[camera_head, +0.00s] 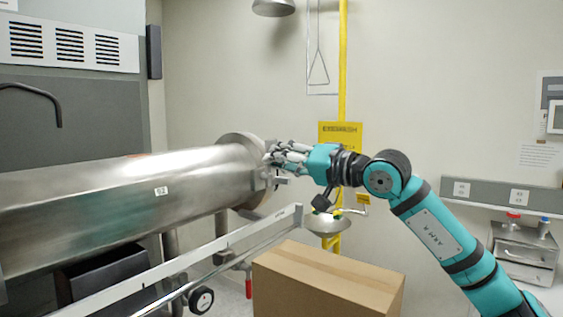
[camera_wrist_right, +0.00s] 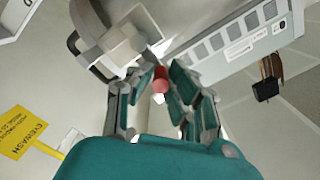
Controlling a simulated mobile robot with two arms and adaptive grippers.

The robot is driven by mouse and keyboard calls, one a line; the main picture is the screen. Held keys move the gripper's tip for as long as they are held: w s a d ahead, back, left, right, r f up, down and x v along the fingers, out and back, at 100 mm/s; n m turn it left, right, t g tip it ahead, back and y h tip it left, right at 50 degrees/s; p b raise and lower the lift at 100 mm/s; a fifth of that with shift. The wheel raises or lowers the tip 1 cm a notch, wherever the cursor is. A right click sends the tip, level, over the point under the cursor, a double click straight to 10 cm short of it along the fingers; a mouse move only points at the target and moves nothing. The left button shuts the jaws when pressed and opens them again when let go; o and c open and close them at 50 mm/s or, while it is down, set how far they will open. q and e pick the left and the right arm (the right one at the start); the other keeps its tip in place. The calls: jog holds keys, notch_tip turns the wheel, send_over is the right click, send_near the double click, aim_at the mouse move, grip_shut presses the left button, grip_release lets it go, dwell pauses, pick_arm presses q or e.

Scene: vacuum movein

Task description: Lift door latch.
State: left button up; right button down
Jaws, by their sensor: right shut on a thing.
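A long metal vacuum chamber (camera_head: 110,190) lies across the left of the head view. Its round end door and flange (camera_head: 240,150) face right. My right gripper (camera_head: 272,160) is at the door's edge, its fingers closed around the latch there and hiding most of it in the head view. In the right wrist view, the red end of the latch (camera_wrist_right: 161,79) shows between the fingers of my right gripper (camera_wrist_right: 158,85). A grey block-like part (camera_wrist_right: 120,45) is just beyond the fingers. My left gripper is not in view.
A rail (camera_head: 235,240) runs below the chamber. A cardboard box (camera_head: 325,285) stands in front of it. A yellow eyewash station with a bowl (camera_head: 328,224) is behind my right arm. A bench with small equipment (camera_head: 525,250) is at right.

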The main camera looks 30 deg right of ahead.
jog(key=shift+a+f, duration=0.2)
jog(key=shift+f, duration=0.05)
jog(key=c, duration=1.4)
grip_release()
jog(key=shift+c, duration=0.2)
jog(key=shift+o, duration=0.9)
jog(key=shift+w+d, duration=0.1)
jog(key=shift+d, duration=0.05)
jog(key=shift+s+a+r, duration=0.25)
jog(key=shift+s+a, duration=0.05)
jog(key=shift+s, duration=0.1)
jog(key=v, duration=1.1)
jog(key=shift+s, duration=0.3)
